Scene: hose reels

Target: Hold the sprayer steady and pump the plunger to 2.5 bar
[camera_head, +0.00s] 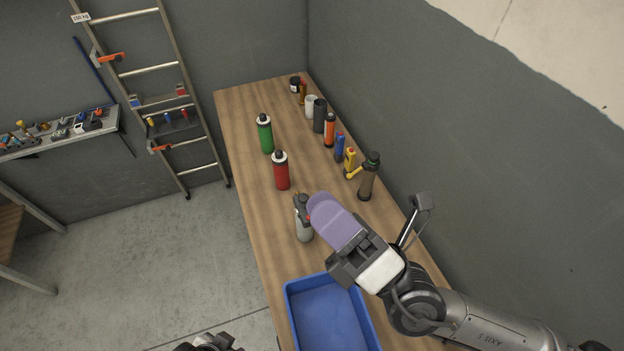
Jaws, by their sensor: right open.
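A grey-white bottle with a dark trigger-like head (303,225) stands upright on the wooden workbench and looks like the sprayer. Its plunger and any pressure gauge are too small to make out. My right gripper (325,207), with a broad purple finger part, is open just right of the bottle's head and overlaps it in the picture. I cannot tell whether they touch. A dark piece at the bottom edge (208,343) appears to be my left gripper, mostly cut off; its jaws cannot be made out.
The workbench (245,130) also holds a red bottle (281,172), a green bottle (265,135) and a brownish bottle with a dark top (368,180). Several smaller containers line the wall side. A blue tray (289,312) lies at the near end. A ladder (150,70) leans at the back.

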